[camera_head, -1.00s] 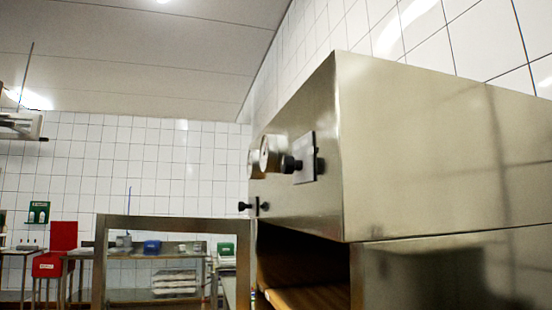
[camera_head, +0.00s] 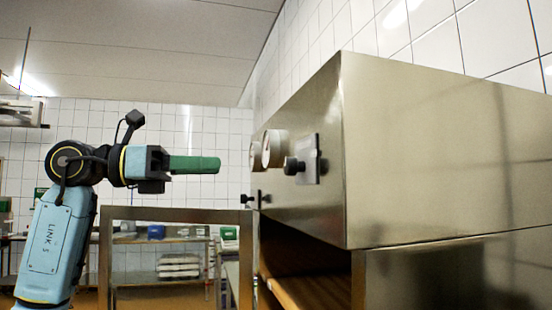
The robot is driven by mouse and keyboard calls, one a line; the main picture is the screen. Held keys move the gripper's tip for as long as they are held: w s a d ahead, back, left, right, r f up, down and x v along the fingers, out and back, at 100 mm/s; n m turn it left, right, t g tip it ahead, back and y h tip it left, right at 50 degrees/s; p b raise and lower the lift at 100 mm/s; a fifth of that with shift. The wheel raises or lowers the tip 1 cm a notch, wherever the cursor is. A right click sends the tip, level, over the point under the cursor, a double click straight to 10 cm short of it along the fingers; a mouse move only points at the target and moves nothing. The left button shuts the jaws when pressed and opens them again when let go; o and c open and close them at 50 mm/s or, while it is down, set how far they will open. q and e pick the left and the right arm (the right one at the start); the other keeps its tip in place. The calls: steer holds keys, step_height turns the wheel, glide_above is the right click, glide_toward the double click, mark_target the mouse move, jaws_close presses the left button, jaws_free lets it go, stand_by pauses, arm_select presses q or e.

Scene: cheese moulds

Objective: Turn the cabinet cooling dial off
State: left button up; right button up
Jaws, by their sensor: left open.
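The steel cabinet (camera_head: 420,150) fills the right side. On its angled front panel a black knob (camera_head: 293,166) stands out from a square plate (camera_head: 309,160). A smaller black knob (camera_head: 247,199) sits lower and farther along the panel. No labels are readable, so I cannot tell which knob is the cooling dial or how it is set. My left gripper (camera_head: 200,164) is open, with green fingers seen side-on, pointing right toward the panel. In the picture a gap separates its tips from the gauges and knobs. My right gripper is not in view.
Two round white gauges (camera_head: 274,149) stick out beside the black knob. Below the panel is an open cabinet bay with a wooden shelf (camera_head: 305,292). A steel frame (camera_head: 175,214) stands below my left gripper. Tables with boxes (camera_head: 156,232) are at the back.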

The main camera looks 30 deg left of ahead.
mark_target(285, 165)
arm_select(q)
steer(key=shift+y, duration=0.4)
steer(key=p+x, duration=0.1)
steer(key=x, duration=0.3)
steer(key=p+x, duration=0.1)
steer(key=x, duration=0.3)
steer(key=p+x, duration=0.1)
steer(key=x, duration=0.3)
steer(key=shift+w+d+r+p, duration=0.15)
steer(key=shift+d+r+p, duration=0.15)
steer(key=shift+r+p, duration=0.1)
steer(key=c, duration=0.9)
